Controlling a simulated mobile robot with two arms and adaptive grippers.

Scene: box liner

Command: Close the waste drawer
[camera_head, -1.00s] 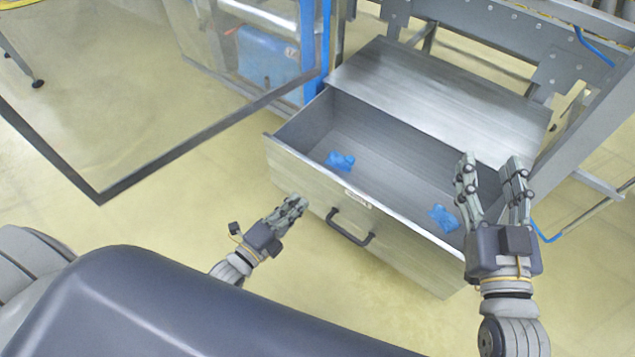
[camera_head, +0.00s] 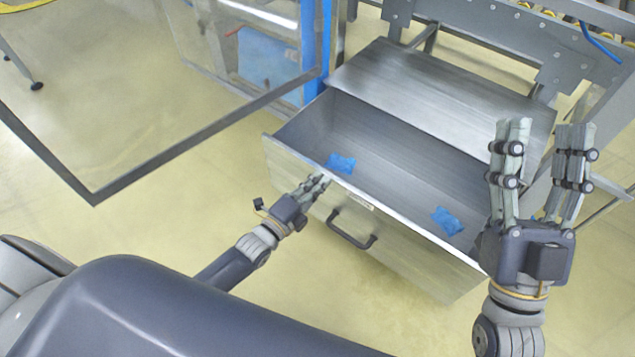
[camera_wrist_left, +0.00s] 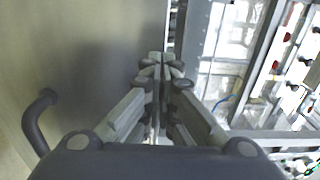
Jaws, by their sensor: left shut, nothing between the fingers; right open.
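The waste drawer (camera_head: 400,262) is a grey metal drawer, pulled open, with a dark handle (camera_head: 350,232) on its front. Two crumpled blue pieces (camera_head: 341,163) (camera_head: 447,221) lie inside. My left gripper (camera_head: 322,182) is shut and empty, its fingertips at the drawer front near its upper edge, left of the handle; I cannot tell if they touch. The left wrist view shows the shut fingers (camera_wrist_left: 162,62) beside the drawer front (camera_wrist_left: 85,50), with the handle (camera_wrist_left: 38,120) at left. My right gripper (camera_head: 543,130) is open and empty, raised over the drawer's right end.
The drawer's metal housing (camera_head: 440,95) stands behind it under a machine frame (camera_head: 480,40). A clear panel with a dark frame (camera_head: 95,195) is at the left, beside a blue post (camera_head: 310,45). The yellowish floor (camera_head: 190,215) left of the drawer is clear.

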